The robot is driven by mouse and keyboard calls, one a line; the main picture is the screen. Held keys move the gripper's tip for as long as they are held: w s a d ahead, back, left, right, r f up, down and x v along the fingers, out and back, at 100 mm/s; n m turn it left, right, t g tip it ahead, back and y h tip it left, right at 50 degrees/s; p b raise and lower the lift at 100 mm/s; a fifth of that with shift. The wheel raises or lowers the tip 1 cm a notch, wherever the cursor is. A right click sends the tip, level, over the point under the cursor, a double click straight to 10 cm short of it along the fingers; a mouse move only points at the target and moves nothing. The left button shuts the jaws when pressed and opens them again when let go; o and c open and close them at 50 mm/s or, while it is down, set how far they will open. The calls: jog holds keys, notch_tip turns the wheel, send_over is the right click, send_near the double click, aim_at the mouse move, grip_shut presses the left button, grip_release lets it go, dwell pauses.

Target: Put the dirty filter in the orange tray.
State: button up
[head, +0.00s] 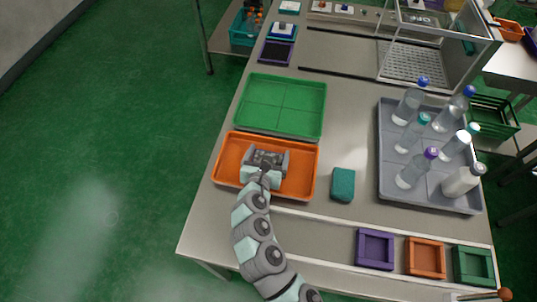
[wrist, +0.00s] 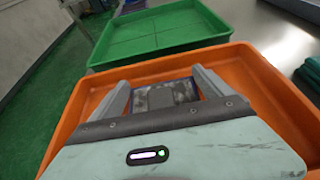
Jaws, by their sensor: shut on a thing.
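The orange tray (head: 304,179) lies on the table in front of the green tray. It fills much of the wrist view (wrist: 257,87). My gripper (head: 265,157) is over the orange tray; in the wrist view its two fingers (wrist: 165,92) reach down into the tray area. Between the fingers is a grey, mottled flat filter (wrist: 160,98) with a dark edge, and my gripper is shut on it. The filter is within the tray's outline. I cannot tell whether it touches the tray floor. Most of the filter is hidden by my gripper in the head view.
An empty green tray (head: 281,105) sits behind the orange one. A teal block (head: 343,184) stands to the right. A grey tray (head: 388,181) with several bottles is farther right. Purple (head: 375,249), orange (head: 425,257) and green (head: 473,266) small frames line the front edge.

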jog(key=shift+w+r, duration=0.1)
jog(key=shift+r, duration=0.05)
jog(key=shift+f, duration=0.25)
jog(key=o, duration=1.1)
jog(key=shift+o, duration=0.2)
jog(key=shift+s+r, duration=0.25)
jog(key=shift+r, duration=0.1)
jog(key=p+v, duration=0.2)
jog(key=v, duration=0.9)
jog(key=shift+s, duration=0.3)
